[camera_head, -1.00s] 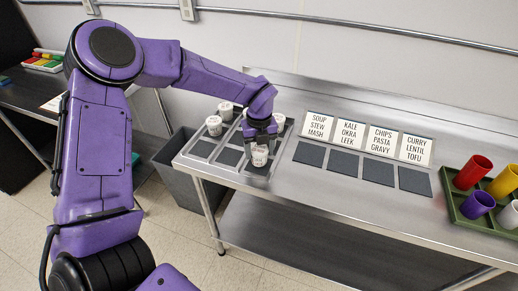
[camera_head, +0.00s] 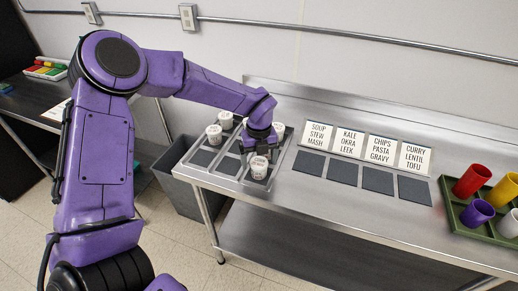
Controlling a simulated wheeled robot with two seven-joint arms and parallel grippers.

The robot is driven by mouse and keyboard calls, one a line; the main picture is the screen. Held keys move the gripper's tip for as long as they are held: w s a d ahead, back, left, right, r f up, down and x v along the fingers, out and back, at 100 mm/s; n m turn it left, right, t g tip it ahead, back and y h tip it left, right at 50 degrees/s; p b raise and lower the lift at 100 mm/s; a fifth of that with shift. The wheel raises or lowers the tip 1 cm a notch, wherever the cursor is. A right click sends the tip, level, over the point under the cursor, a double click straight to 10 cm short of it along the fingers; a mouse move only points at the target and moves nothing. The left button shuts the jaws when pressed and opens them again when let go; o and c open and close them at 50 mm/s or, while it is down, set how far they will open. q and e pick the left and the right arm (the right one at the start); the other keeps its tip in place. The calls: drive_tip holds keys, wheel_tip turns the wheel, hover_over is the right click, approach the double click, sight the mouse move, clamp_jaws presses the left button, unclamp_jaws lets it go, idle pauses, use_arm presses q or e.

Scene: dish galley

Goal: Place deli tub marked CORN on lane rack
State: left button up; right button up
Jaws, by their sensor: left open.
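The lane rack (camera_head: 230,161) is a metal frame with dark pads at the left end of the steel counter. A white tub (camera_head: 259,168) stands upright at the front right of the rack, with small print I cannot read. My left gripper (camera_head: 258,152) is open just above and behind this tub, its fingers partly hidden; I cannot tell whether they touch it. Other white tubs stand on the rack at the left (camera_head: 214,134), at the back (camera_head: 226,120) and at the right (camera_head: 279,130). I cannot read which is marked CORN. My right gripper is not in view.
Label cards (camera_head: 347,142) stand behind a row of dark pads (camera_head: 343,171) to the right of the rack. A green tray (camera_head: 463,224) with coloured cups is at the far right. A grey bin (camera_head: 176,172) stands on the floor left of the counter.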

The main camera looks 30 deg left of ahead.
sight(259, 162)
use_arm(q)
wheel_tip(259, 162, up, 11)
drive_tip(key=b, duration=0.2)
drive_tip(key=shift+f, duration=0.2)
